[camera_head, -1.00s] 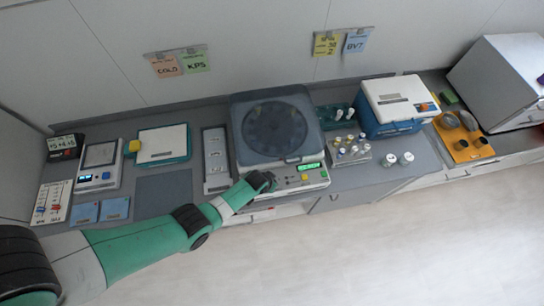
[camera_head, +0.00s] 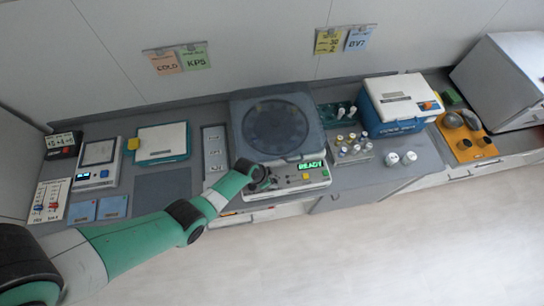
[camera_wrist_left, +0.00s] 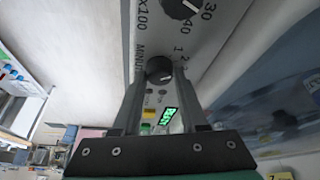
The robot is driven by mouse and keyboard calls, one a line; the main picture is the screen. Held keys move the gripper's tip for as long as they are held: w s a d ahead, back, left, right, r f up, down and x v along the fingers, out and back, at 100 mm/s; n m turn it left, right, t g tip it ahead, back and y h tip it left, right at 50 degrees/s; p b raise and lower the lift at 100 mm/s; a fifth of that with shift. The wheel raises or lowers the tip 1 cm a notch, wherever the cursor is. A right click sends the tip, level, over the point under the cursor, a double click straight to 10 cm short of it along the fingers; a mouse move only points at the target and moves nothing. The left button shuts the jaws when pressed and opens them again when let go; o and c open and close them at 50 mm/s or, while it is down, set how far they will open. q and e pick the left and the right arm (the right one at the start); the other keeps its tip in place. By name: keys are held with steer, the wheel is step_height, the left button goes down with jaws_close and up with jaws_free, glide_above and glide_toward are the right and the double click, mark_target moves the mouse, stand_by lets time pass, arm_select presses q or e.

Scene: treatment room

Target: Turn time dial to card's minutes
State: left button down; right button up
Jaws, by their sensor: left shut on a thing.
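The centrifuge (camera_head: 277,122) stands mid-counter with its clear lid down and a green display reading READY (camera_head: 311,166). My left gripper (camera_head: 262,178) is at the left of its front panel. In the left wrist view, its fingers are shut on a small dark dial (camera_wrist_left: 159,68), beside the marks 1, 2, 3 and partly hidden lettering that looks like MINUTES. The dial's pointer setting is not clear. A larger dial (camera_wrist_left: 180,6) marked x100 is above it in that view. A yellow card (camera_head: 328,41) on the wall shows 30 and 2. My right gripper is not in view.
A blue card (camera_head: 358,40) hangs beside the yellow one; orange and green cards (camera_head: 181,60) hang further left. A tube rack (camera_head: 352,148) and white-lidded blue box (camera_head: 401,100) stand right of the centrifuge. A scale (camera_head: 97,165) is at the left.

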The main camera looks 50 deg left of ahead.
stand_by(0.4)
arm_select(q)
steer(key=shift+c, duration=2.2)
jaws_free()
